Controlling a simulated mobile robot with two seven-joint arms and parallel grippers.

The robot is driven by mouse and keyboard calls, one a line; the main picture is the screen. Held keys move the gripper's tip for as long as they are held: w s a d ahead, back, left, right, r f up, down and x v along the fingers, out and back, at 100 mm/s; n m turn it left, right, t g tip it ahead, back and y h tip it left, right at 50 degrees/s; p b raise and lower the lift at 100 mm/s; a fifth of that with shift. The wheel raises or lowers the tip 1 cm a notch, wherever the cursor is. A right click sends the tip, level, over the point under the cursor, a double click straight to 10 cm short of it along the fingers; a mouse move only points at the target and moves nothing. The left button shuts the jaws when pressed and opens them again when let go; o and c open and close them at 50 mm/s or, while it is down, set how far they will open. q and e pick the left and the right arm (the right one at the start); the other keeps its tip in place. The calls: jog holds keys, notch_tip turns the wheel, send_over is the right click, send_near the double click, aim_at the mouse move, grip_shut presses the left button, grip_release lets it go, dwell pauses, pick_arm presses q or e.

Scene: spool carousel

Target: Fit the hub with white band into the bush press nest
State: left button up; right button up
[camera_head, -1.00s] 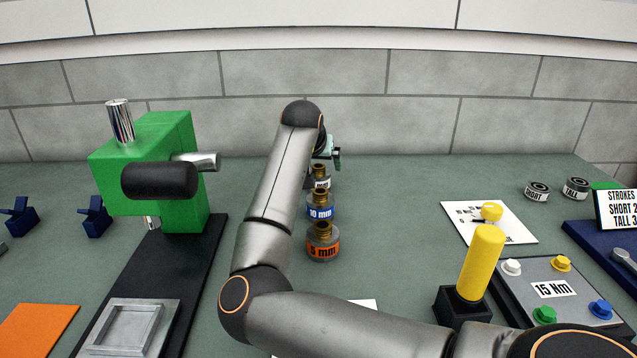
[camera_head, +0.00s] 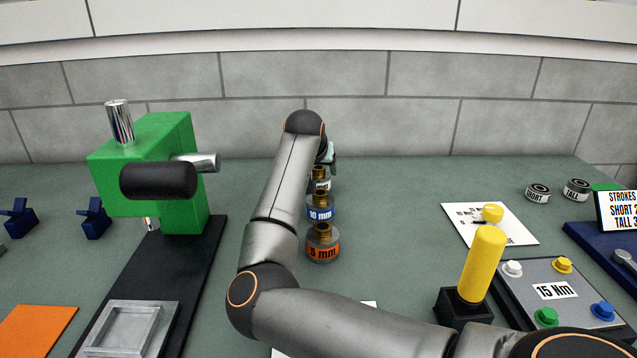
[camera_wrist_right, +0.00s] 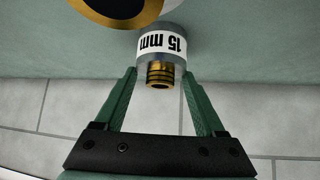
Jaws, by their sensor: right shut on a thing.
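The hub with the white band (camera_head: 323,184), marked 15 mm in the right wrist view (camera_wrist_right: 162,44), stands at the back of a row of hubs, partly hidden in the head view. It has a brass threaded bush on top. My right gripper (camera_head: 329,156) is at this hub; in the wrist view its green fingers (camera_wrist_right: 160,75) lie on either side and are shut on it. The bush press (camera_head: 150,170) is green, at the left, with a square grey nest (camera_head: 106,326) on its black base. The nest is empty. My left gripper is not in view.
The blue-band 10 mm hub (camera_head: 320,211) and the orange-band 5 mm hub (camera_head: 323,248) stand in front of the white-band hub. The press's black handle (camera_head: 158,180) juts out toward me. A yellow post (camera_head: 482,262) and button box (camera_head: 553,290) stand at right.

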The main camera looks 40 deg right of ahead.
grip_shut()
jog(key=shift+d+r, duration=0.1)
jog(key=shift+r, duration=0.1)
